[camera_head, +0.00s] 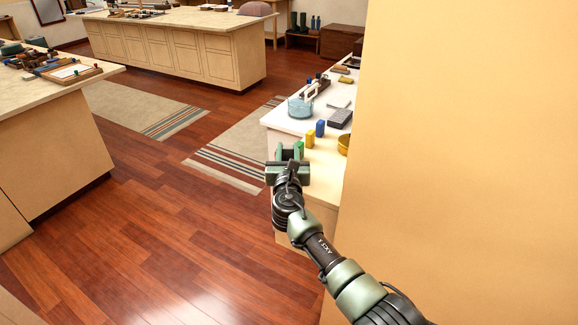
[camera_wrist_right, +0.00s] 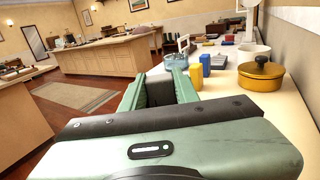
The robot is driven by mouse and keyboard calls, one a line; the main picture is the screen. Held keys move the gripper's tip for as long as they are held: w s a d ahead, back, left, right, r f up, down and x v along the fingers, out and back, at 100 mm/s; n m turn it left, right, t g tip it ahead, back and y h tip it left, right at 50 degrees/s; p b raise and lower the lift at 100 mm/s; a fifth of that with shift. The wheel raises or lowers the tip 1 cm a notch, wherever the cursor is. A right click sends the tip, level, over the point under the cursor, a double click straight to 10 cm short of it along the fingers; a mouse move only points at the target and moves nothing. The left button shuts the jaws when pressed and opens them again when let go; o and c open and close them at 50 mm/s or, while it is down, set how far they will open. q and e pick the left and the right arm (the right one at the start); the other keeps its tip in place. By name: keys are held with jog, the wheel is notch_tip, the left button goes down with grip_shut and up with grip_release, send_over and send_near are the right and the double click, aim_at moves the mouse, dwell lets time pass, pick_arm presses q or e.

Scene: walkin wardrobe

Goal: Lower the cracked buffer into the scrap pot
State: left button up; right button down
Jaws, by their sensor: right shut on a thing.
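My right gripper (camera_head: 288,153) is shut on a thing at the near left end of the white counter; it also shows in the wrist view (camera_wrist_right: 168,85). I cannot make out a crack. A yellow pot (camera_head: 343,145) stands to the right of the gripper, apart from it. In the wrist view the pot (camera_wrist_right: 262,82) has a dark knob on top. No label marks it as the scrap pot. My left gripper is not in view.
A yellow block (camera_head: 310,139) and a blue block (camera_head: 320,128) stand just beyond the gripper. A white bowl (camera_wrist_right: 252,53) stands behind the pot. A wall (camera_head: 460,150) borders the counter's right.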

jog(key=shift+f, duration=0.25)
jog(key=c, duration=1)
grip_release()
jog(key=shift+o, duration=0.2)
jog(key=shift+s, duration=0.1)
